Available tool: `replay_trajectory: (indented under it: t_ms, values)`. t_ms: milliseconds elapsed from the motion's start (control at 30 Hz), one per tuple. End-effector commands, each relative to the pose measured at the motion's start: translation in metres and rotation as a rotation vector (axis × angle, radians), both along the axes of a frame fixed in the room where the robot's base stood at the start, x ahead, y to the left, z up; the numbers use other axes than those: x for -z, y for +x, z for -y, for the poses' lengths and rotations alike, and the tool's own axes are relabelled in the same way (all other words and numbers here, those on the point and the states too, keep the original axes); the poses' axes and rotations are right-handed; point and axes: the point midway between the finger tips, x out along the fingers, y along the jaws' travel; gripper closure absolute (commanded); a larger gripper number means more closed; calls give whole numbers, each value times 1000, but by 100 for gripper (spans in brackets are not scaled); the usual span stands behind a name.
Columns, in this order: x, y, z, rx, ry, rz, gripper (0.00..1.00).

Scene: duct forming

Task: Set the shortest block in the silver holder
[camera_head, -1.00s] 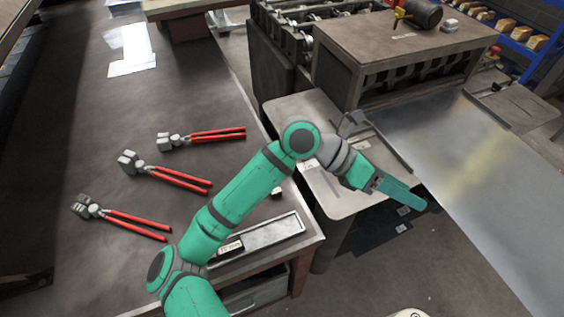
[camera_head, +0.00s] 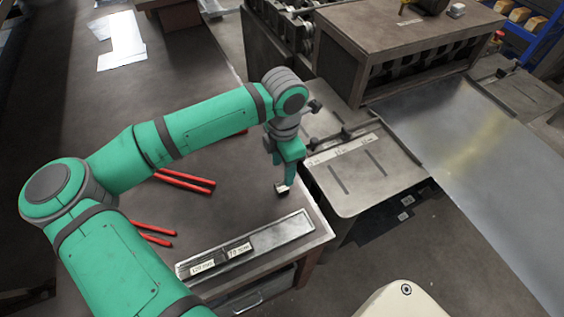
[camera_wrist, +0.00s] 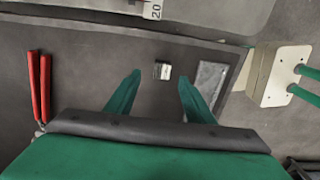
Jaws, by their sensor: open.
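A small block (camera_head: 281,189) with a pale top and dark side sits on the dark table, right of the pliers. The silver holder (camera_head: 285,232) is a long shallow tray near the table's front right edge. Two longer dark blocks (camera_head: 221,260), labelled apparently 120 mm and 70 mm, lie end to end in its left part; its right part is bare. My gripper (camera_head: 287,184) points down over the small block. In the wrist view my gripper (camera_wrist: 157,88) is open and empty, with the small block (camera_wrist: 162,71) between the finger lines, beyond the tips. The holder's end (camera_wrist: 210,80) shows beside the right finger.
Red-handled pliers (camera_head: 185,181) lie left, partly hidden by my arm. A grey machine plate (camera_head: 365,175) with a scale strip stands right of the table, across a gap. White sheets (camera_head: 122,40) lie far back. Bare table surrounds the small block.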

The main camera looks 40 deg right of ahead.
Motion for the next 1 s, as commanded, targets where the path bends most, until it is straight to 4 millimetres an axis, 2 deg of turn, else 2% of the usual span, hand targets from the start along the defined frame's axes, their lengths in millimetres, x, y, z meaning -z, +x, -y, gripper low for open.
replay_trajectory:
  t_ms: [200,433,600,900,933,1000]
  values:
    - [35,-4,3,7,-1,-5,52]
    - [64,-2,1,1,-1,-4,52]
    - [75,0,-1,-2,-2,-3,52]
    - [77,0,-1,-3,-2,-3,52]
    - [77,0,-1,-3,-2,-3,54]
    - [77,0,-1,-2,-2,-3,71]
